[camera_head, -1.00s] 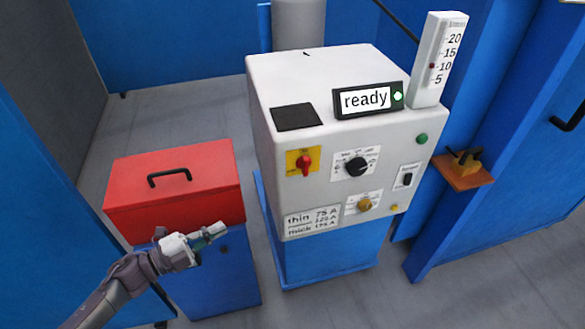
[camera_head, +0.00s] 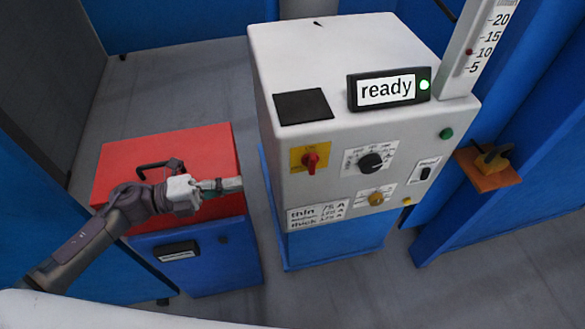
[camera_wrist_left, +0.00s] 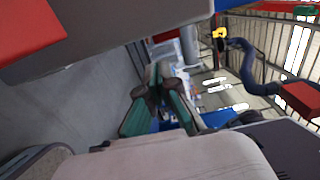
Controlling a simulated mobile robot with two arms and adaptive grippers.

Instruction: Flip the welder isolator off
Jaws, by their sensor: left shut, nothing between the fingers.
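The welder (camera_head: 350,60) is a white box on a blue stand, and its display reads "ready" with a green light lit. The isolator (camera_head: 311,158) is a red rotary knob on a yellow plate at the upper left of the front panel. My left gripper (camera_head: 238,184) is shut and empty, left of the welder and apart from it, a little lower than the isolator. In the left wrist view its green-sided fingers (camera_wrist_left: 158,75) are together. The isolator cannot be made out in the left wrist view. My right gripper is not in view.
A red toolbox (camera_head: 215,148) on a blue cabinet (camera_head: 240,262) stands behind and below my left arm. The panel also holds a black dial (camera_head: 371,162), a yellowish knob (camera_head: 376,198) and a rocker switch (camera_head: 425,173). An orange shelf (camera_head: 488,178) is at right.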

